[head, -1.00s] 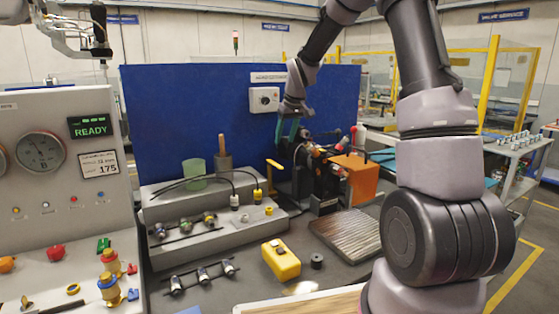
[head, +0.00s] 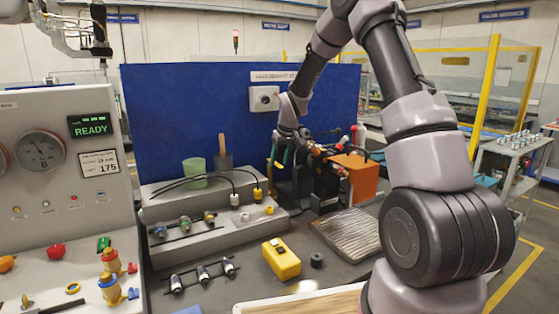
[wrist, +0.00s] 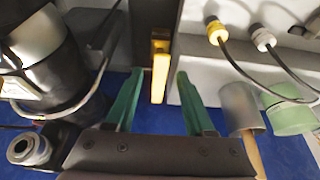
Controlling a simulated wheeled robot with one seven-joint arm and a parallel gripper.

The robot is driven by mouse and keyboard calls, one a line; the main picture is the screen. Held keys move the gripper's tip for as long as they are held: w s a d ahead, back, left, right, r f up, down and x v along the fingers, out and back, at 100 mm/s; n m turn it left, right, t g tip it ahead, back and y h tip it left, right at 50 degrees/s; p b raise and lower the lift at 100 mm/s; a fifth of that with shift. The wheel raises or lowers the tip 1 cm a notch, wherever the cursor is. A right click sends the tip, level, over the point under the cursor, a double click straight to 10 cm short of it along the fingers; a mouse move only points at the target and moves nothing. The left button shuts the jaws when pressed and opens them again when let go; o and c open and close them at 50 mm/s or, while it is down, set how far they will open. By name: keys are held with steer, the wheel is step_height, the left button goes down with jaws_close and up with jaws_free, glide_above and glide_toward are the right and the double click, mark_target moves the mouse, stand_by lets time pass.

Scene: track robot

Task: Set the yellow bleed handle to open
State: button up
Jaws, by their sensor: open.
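The yellow bleed handle (wrist: 160,72) shows in the wrist view as a narrow upright bar beside a grey block. My gripper (wrist: 159,88) is open, with one green finger on each side of the bar in the picture. Gaps show on both sides, and I cannot tell how deep the bar sits between the fingers. In the head view my gripper (head: 281,160) points down in front of the blue panel, left of the dark machine. The handle is mostly hidden or too small there to read its setting.
A stepped grey bench block (head: 225,235) with fittings and black cables stands left of my gripper. An orange box (head: 358,175) and dark machine parts are close on the right. A yellow case (head: 281,259) lies in front on the bench. The blue panel (head: 190,110) stands behind.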

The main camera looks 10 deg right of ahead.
jaws_close()
stand_by(1.4)
